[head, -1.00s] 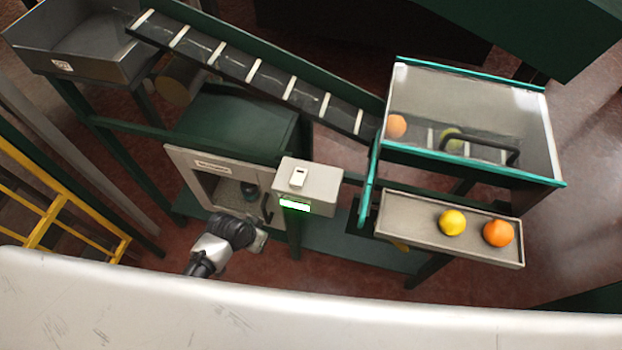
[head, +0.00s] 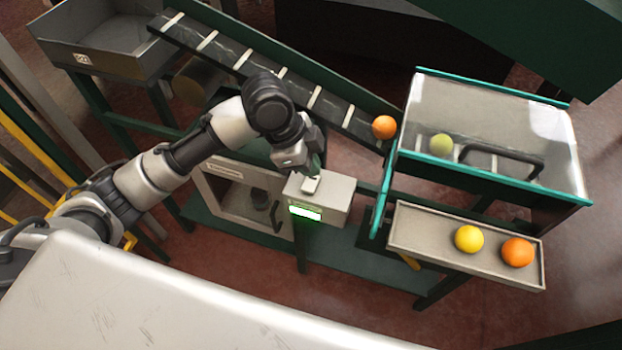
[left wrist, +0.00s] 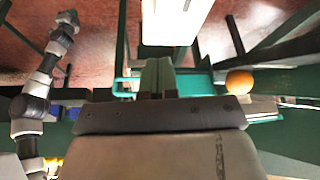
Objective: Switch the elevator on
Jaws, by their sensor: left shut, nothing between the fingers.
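The elevator (head: 283,86) is a sloping dark belt with pale slats. Its control box (head: 335,197) is light grey, with a white rocker switch (head: 311,186) on top and a lit green display (head: 306,213) on its front. My left gripper (head: 316,172) is shut and empty, its tips right by the far side of the switch; I cannot tell whether they touch it. In the left wrist view its closed fingers (left wrist: 157,78) point toward the pale box (left wrist: 175,18). An arm at the left of that view looks like my right one; its gripper (left wrist: 66,20) is too small to read.
An orange (head: 384,127) is at the belt's lower end. A clear-lidded hopper (head: 570,150) with a green fruit (head: 441,145) stands right of it. A tray (head: 420,240) holds a yellow fruit (head: 468,239) and an orange one (head: 517,252). A grey bin (head: 110,55) is at upper left.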

